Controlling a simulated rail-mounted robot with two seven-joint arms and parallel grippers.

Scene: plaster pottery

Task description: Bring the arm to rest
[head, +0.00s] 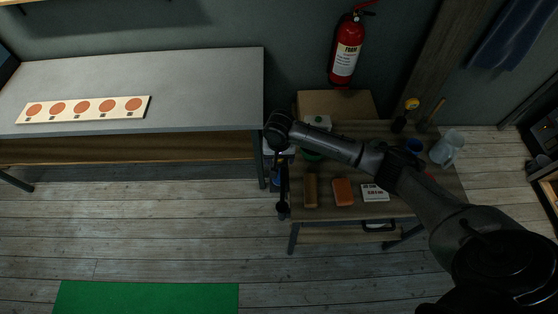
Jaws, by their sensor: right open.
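My right arm comes in from the lower right and reaches across the small wooden table. My right gripper (283,207) hangs down at the table's left edge, small and dark in the view. It is open, and I see nothing held in it. My left gripper and left arm are not in view.
The small table (324,218) holds a brown block (310,190), an orange block (343,192), a white labelled box (375,193) and a pale jug (446,149). A grey bench (200,85) carries a board with orange discs (60,107). A fire extinguisher (346,47) hangs behind.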

